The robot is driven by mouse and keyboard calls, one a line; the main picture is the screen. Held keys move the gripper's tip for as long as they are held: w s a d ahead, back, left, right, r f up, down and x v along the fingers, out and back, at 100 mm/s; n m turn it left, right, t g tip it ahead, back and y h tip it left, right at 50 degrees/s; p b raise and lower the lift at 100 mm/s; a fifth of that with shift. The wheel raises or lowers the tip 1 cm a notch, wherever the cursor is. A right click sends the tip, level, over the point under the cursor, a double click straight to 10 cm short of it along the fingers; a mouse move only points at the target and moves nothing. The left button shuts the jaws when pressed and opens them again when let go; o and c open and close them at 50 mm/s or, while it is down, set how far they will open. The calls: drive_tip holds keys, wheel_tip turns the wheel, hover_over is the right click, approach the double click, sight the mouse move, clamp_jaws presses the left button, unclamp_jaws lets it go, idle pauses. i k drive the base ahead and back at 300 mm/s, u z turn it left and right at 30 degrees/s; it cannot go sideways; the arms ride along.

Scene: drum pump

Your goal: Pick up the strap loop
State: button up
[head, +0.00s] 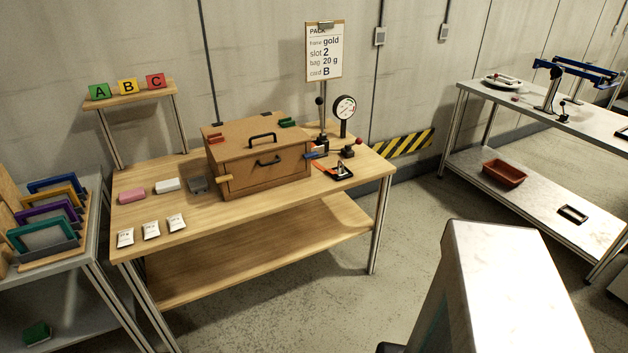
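A dark, flat, rectangular loop (573,214) lies on the lower shelf of the right-hand bench, near its front edge. It looks most like the strap loop, but it is small and I cannot be sure. Its middle is open and the shelf shows through. Nothing touches it. My gripper is not in view. Only a pale part of my own body shows at the lower right, in front of the floor.
A rust-red tray (504,174) sits left of the loop on the same shelf (540,212). A blue balance (575,72) stands on the bench above. A wooden table (228,214) with a brown box (258,158) stands left. Open floor (420,240) lies between.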

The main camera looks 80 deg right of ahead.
sight(341, 171)
drive_tip(key=u, duration=0.85)
drive_tip(key=k, duration=2.2)
drive_tip(key=z, duration=0.9)
